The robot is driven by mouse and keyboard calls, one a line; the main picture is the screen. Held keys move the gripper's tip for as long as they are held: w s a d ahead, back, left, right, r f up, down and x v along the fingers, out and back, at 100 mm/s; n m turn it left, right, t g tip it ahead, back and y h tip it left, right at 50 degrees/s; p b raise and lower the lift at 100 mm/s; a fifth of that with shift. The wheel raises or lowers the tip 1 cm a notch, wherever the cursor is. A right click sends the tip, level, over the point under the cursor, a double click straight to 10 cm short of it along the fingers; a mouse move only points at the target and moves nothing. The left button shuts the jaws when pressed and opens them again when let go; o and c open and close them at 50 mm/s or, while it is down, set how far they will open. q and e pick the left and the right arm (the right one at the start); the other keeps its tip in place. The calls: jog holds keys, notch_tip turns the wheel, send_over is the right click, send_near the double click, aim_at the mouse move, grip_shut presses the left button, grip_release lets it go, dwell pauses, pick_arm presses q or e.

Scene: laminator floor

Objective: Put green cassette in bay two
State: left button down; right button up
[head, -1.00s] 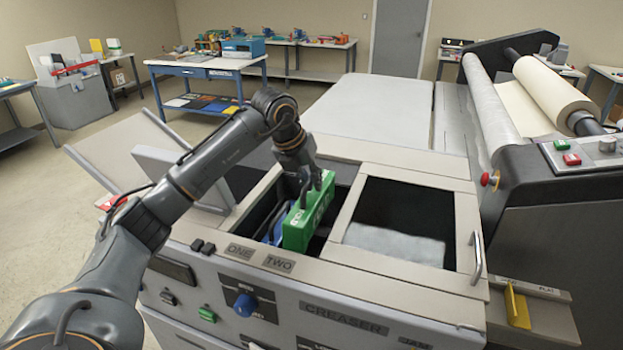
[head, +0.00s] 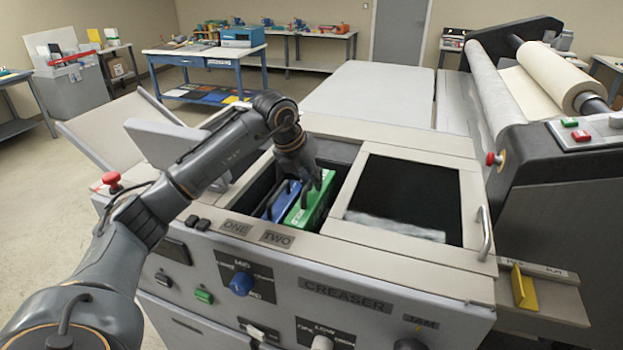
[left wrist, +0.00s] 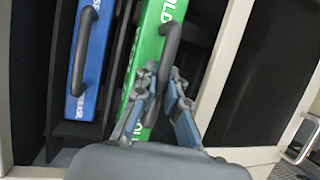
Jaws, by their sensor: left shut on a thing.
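The green cassette (head: 306,210) sits low in the creaser's open well, in the right-hand slot behind the label TWO (head: 277,238). My left gripper (head: 314,187) is shut on its dark handle. In the left wrist view, my left gripper (left wrist: 168,85) has its fingers on the handle of the green cassette (left wrist: 150,45). A blue cassette (head: 281,201) stands in the slot beside it, behind the label ONE (head: 237,228); it also shows in the left wrist view (left wrist: 90,60). How deep the green cassette's base sits is hidden. My right gripper is not in view.
A second, larger opening (head: 405,200) with pale material inside lies right of the well. A raised lid panel (head: 165,140) stands to the left. A roller machine (head: 560,180) stands at right.

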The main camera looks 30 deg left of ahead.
aim_at(310, 196)
pick_arm(q)
jog(key=shift+f+b, duration=1.65)
jog(key=shift+f, duration=0.85)
jog(key=shift+f+b, duration=0.35)
jog(key=shift+f, duration=0.1)
jog(key=shift+s+f, duration=0.1)
jog(key=shift+f, duration=0.2)
jog(key=c, duration=1.3)
grip_release()
jog(key=v, duration=1.2)
